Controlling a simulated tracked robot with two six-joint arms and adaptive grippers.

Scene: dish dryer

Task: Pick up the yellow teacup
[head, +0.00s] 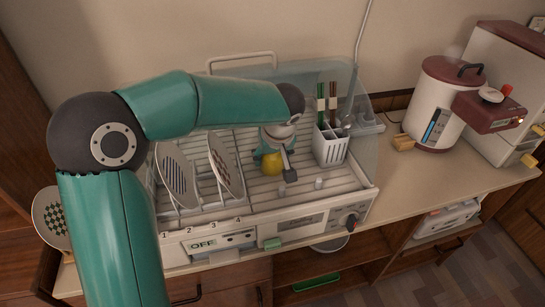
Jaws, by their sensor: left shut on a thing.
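The yellow teacup (271,163) is inside the dish dryer (312,224), on the slatted rack right of the plates. It is small and partly hidden by my left gripper. My left gripper (279,166) reaches down over it from my teal arm and is shut on it. A gap between the cup and the rack cannot be made out. My right gripper is not in view.
Two plates (176,175) stand in the rack left of the cup. A white cutlery basket (331,146) with chopsticks is close on the right. A clear cover (366,125) rises behind and right. A red and white cooker (438,103) stands farther right on the counter.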

